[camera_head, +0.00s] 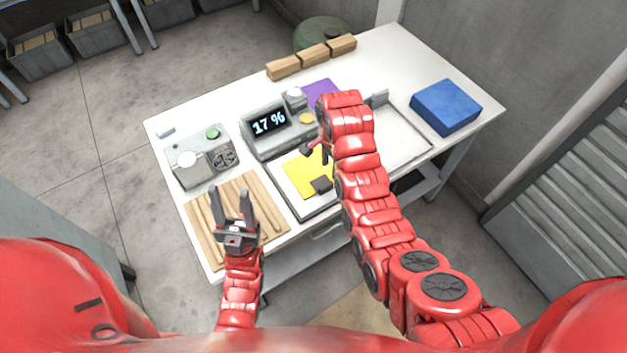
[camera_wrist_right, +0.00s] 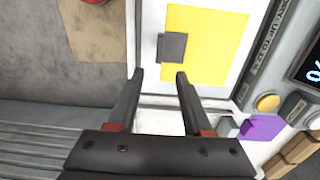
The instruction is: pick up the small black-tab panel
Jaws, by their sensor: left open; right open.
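A yellow panel (camera_head: 299,177) with a dark tab (camera_head: 321,185) lies on the white surface of a grey-edged tray (camera_head: 300,211). In the right wrist view the yellow panel (camera_wrist_right: 217,40) and its dark tab (camera_wrist_right: 172,47) lie just beyond my fingertips. My right gripper (camera_wrist_right: 160,74) is open and empty, with the tab a little ahead of the gap. In the head view my right arm partly covers the panel and tray. My left gripper (camera_head: 231,193) is open and empty over a grooved wooden board (camera_head: 265,222).
A display unit reading 17 % (camera_head: 268,123) and a grey box with a green button (camera_head: 203,158) stand left of the tray. A purple panel (camera_head: 318,91), wooden blocks (camera_head: 314,55) and a blue box (camera_head: 446,106) lie farther back. The far left tabletop is mostly bare.

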